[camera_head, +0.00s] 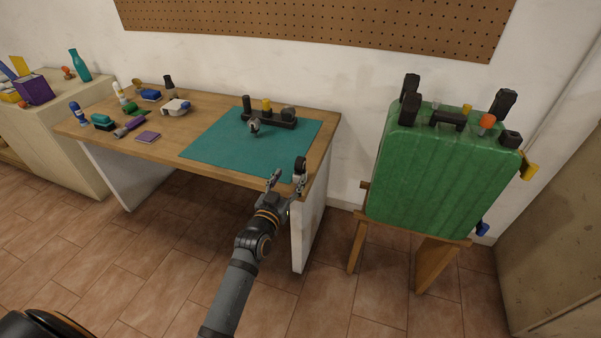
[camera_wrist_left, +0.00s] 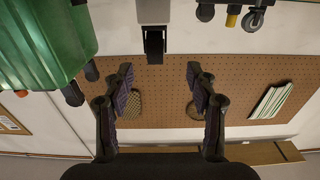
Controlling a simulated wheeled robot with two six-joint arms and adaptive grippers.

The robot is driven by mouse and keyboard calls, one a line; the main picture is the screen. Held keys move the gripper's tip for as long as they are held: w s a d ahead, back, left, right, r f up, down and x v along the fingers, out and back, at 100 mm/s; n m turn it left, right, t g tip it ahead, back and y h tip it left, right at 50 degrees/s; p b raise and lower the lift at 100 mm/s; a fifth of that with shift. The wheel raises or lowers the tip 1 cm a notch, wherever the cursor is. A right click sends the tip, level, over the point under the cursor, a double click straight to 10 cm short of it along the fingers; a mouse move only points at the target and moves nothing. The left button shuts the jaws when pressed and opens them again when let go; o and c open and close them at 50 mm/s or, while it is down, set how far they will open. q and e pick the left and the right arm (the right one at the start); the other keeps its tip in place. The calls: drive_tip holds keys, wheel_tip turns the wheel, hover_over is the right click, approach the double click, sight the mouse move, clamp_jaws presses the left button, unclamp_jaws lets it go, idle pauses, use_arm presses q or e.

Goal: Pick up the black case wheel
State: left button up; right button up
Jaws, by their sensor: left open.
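A small black wheel piece with a pale side (camera_head: 300,168), which looks like the black case wheel, stands at the near right corner of the workbench. My left gripper (camera_head: 286,180) is open just in front of that corner, its fingers pointing toward the piece. In the left wrist view a black block with a grey part (camera_wrist_left: 154,44) shows ahead, between and beyond the open fingertips (camera_wrist_left: 160,74); nothing is between the fingers. A grey caster (camera_head: 254,126) stands by the black holder at the back of the mat. My right gripper is not in view.
The teal mat (camera_head: 215,148) is mostly bare. A black holder (camera_head: 283,122) stands at its back. A green suitcase (camera_head: 440,175) with black fittings on top rests on a wooden stand to the right. Bottles and small items fill the bench's left side.

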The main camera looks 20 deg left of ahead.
sight(298, 168)
use_arm(q)
drive_tip(key=w, duration=0.2)
drive_tip(key=shift+w+d+f, duration=0.1)
drive_tip(key=shift+w, duration=0.25)
drive_tip(key=shift+w+d+f+b, duration=0.1)
drive_tip(key=shift+w+b, duration=0.1)
drive_tip(key=shift+w, duration=0.7)
drive_tip(key=shift+w+d+r+b, duration=0.1)
drive_tip(key=shift+w+d+b, duration=0.1)
drive_tip(key=shift+w, duration=0.75)
drive_tip(key=shift+w+d+f+b, duration=0.1)
drive_tip(key=shift+w+b, duration=0.1)
drive_tip(key=shift+w, duration=0.7)
clamp_jaws()
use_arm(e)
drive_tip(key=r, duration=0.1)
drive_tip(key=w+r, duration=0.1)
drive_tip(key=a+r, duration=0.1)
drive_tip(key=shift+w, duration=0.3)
